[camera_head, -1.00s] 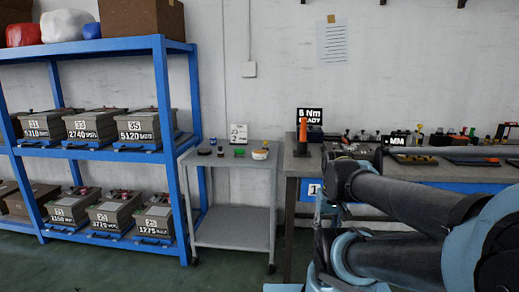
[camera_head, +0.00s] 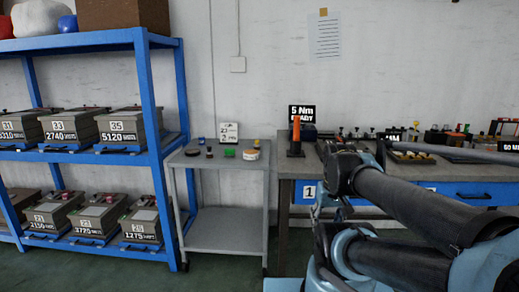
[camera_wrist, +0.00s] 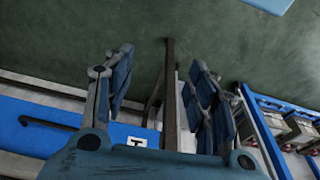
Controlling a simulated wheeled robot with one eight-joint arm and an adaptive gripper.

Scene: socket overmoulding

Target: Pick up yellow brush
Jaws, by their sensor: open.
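No yellow brush can be made out clearly. A small yellow item (camera_head: 257,143) stands at the right of the grey cart's top, by a white round container (camera_head: 251,154); it is too small to tell what it is. My gripper (camera_wrist: 160,62) is open and empty in the wrist view, its blue fingers spread apart above the green floor. It is well away from the cart top, and in the head view my arm hides part of the workbench.
The grey cart (camera_head: 222,229) stands between a blue shelf (camera_head: 150,95) with numbered grey boxes and a workbench (camera_head: 284,169). The bench holds an orange upright tool (camera_head: 296,130), a 5 Nm display (camera_head: 301,115) and several small items. Green floor (camera_head: 215,279) shows in front.

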